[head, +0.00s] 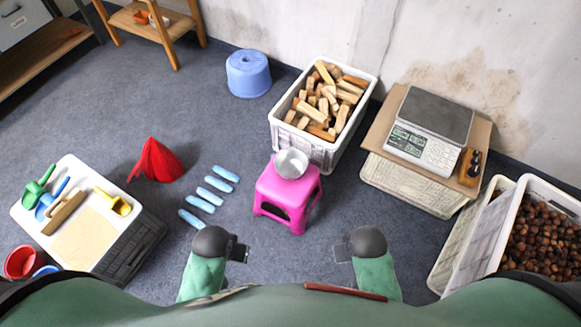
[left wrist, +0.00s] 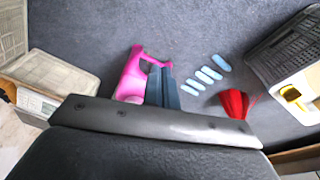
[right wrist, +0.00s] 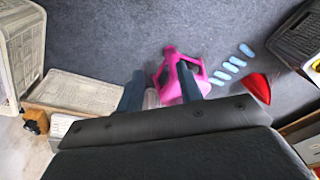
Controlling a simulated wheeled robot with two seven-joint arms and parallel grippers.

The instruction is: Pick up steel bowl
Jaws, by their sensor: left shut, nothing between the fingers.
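The steel bowl (head: 291,163) sits upright on top of the pink stool (head: 270,205) in the middle of the head view. It looks empty. In the left wrist view, the pink stool (left wrist: 131,78) shows behind the fingers and I cannot make out the bowl. In the right wrist view, a pale shape beside the stool (right wrist: 170,68) may be the bowl, mostly hidden. My left gripper (head: 243,253) is shut and empty, in front of the stool to its left. My right gripper (head: 341,252) is in front to its right. Its fingers (right wrist: 160,88) are apart with nothing held.
A crate of wood blocks (head: 305,147) stands right behind the stool. A scale (head: 431,125) on a crate and a chestnut crate (head: 573,197) stand at the right. The floor before the stool is clear.

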